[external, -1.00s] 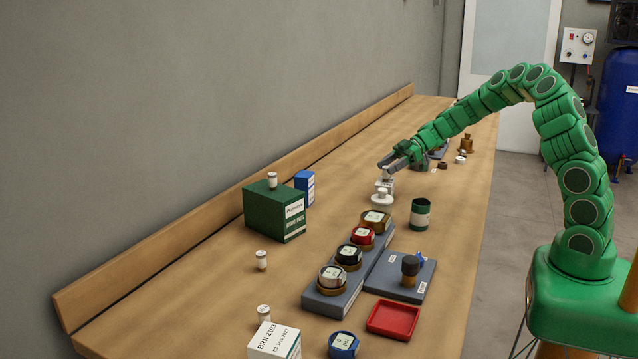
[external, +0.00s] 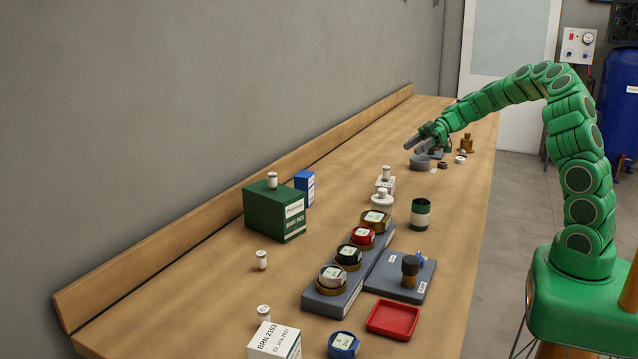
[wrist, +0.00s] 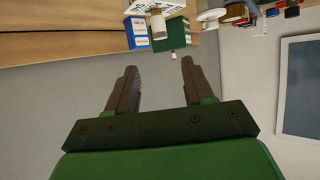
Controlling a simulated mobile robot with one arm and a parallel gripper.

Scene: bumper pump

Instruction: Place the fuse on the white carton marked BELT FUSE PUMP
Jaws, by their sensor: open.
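A small white carton (external: 386,185) stands on the bench beyond the round white piece; its print is too small to read. A white cylindrical fuse (external: 386,172) stands upright on top of it. The wrist view shows the carton (wrist: 158,7) and the fuse (wrist: 158,27) upside down at the top edge. My gripper (external: 416,143) is open and empty, behind and to the right of the carton, raised and clear of it. Its two fingers (wrist: 159,65) are wide apart with nothing between them. Similar white cylinders stand on the green box (external: 272,180) and on the bench (external: 261,260).
The green box (external: 270,215) and a blue box (external: 305,186) stand left of the carton. A round white piece (external: 381,199) is just in front of it. A green cup (external: 420,213), grey stand (external: 340,297) and red tray (external: 394,320) are nearer. Grey ring (external: 420,162) lies near my gripper.

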